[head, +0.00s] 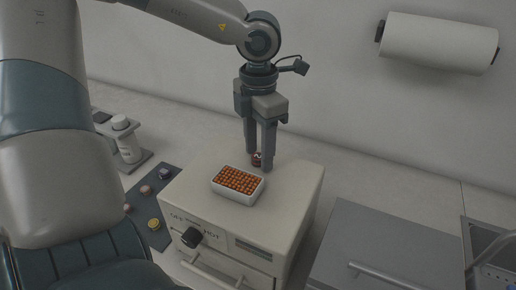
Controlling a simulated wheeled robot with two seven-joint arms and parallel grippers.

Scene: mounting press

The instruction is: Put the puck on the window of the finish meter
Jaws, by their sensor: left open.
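My left gripper (261,160) points down over the rear top of a cream box-shaped machine, its two fingers apart. A small round red-and-dark piece (257,160), possibly the puck, sits between the fingertips at the machine top. The fingers partly hide it, and I cannot tell whether they touch it. Several other small round pieces lie on a dark mat at the left, among them a yellow one (154,224) and a pinkish one (145,190). I cannot make out a finish meter or its window for certain. My right gripper is not in view.
The cream machine (295,190) has a black knob (191,237) and a front handle. A white tray (238,197) of orange beads stands on it, just in front of the gripper.

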